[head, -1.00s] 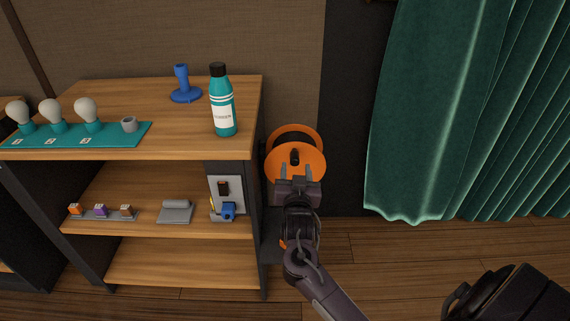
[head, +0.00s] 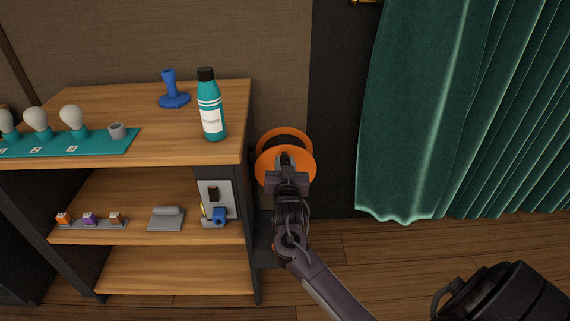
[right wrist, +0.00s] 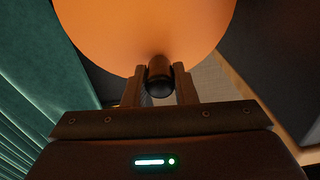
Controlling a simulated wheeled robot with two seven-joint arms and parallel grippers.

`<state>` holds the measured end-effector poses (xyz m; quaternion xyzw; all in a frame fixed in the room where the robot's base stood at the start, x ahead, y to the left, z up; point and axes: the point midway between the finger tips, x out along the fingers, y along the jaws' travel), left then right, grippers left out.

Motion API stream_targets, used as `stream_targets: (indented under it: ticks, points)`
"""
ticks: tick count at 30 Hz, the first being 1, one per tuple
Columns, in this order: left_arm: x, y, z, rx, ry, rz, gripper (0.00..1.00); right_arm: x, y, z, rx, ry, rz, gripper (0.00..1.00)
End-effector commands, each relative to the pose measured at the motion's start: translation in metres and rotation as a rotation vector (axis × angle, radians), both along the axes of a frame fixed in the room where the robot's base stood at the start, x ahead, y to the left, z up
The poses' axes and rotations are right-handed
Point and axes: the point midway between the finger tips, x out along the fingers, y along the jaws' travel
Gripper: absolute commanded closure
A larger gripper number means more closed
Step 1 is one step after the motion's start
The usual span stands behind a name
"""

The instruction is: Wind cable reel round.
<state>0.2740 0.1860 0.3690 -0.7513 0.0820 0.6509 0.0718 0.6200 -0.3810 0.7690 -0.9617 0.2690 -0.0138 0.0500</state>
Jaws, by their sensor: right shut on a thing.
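The orange cable reel (head: 305,171) stands on the right side of the wooden shelf unit. Its round flange faces me, and a second orange rim shows behind it. My right gripper (head: 285,160) is in front of the reel and covers part of its face. In the right wrist view the orange flange (right wrist: 145,30) fills the top. There the right gripper (right wrist: 160,88) has its two fingers on either side of a dark, round-ended crank knob (right wrist: 159,80) and is shut on it. My left gripper is in neither view.
The shelf unit (head: 150,152) carries a teal bottle (head: 211,112), a blue stamp-like object (head: 172,92) and a teal strip with bulbs (head: 100,143). A green curtain (head: 450,110) hangs at right. A dark rounded object (head: 510,295) is at lower right.

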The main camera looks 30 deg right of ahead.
Motion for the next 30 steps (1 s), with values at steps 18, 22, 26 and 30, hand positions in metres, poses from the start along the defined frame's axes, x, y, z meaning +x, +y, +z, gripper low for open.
stream_targets:
  ticks: [18, 22, 26, 30]
  points:
    - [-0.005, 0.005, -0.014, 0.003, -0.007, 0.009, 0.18, -0.003, -0.004, 0.0, 0.061, -0.037, 0.0, 1.0]
    - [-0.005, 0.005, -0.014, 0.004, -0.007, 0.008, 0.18, -0.002, -0.004, 0.0, 0.06, -0.036, 0.0, 0.65]
    - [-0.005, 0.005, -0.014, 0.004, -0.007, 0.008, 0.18, -0.003, -0.004, 0.0, 0.06, -0.036, 0.0, 0.53]
    - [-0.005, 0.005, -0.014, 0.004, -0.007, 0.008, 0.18, -0.002, -0.004, 0.0, 0.059, -0.036, 0.0, 0.53]
